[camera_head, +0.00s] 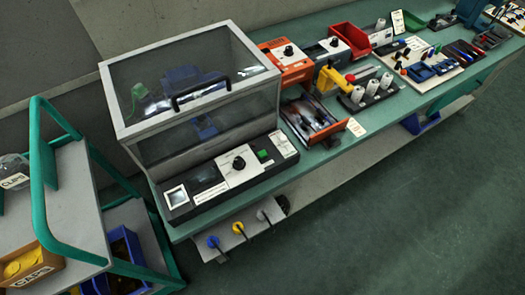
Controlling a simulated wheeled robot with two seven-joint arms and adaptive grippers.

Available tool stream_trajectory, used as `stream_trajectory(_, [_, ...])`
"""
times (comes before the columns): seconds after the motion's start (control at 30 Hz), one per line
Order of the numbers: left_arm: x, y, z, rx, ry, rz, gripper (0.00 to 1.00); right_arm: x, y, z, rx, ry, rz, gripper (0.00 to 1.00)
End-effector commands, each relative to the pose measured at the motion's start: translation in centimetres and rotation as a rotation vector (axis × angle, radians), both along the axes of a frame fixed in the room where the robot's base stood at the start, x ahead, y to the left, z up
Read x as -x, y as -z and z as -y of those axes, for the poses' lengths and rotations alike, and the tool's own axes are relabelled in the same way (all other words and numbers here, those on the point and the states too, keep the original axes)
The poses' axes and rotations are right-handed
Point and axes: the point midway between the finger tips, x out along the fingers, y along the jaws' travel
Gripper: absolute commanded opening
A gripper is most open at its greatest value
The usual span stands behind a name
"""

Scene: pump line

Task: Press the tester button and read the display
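The tester stands at the near left end of the green bench. Its front control panel (232,176) carries a green button (263,155), a black knob (239,163), a dark display window (203,177) and a small pale square window (176,196). The display looks dark, and no reading can be made out. Behind the panel is a case with a clear cover (190,75) and a black handle (201,92); the cover looks closed. A blue pump-like part (190,78) shows inside through the clear panes. Neither of my grippers is in view.
A green-framed cart (37,150) with bins stands close at the left. Blue, yellow and grey knobs (238,228) stick out below the bench front. An open drawer-like tray (312,119) and a red bin (350,38) lie further right. The floor in front is clear.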

Motion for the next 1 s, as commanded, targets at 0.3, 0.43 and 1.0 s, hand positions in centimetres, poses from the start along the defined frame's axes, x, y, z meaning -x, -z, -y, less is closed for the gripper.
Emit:
stream_trajectory(0.3, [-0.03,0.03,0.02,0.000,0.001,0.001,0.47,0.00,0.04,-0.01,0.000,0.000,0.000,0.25])
stream_trajectory(0.43, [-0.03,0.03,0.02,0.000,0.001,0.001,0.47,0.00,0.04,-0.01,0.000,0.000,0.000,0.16])
stream_trajectory(1.0, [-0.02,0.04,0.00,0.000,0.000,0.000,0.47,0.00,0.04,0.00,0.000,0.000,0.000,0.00])
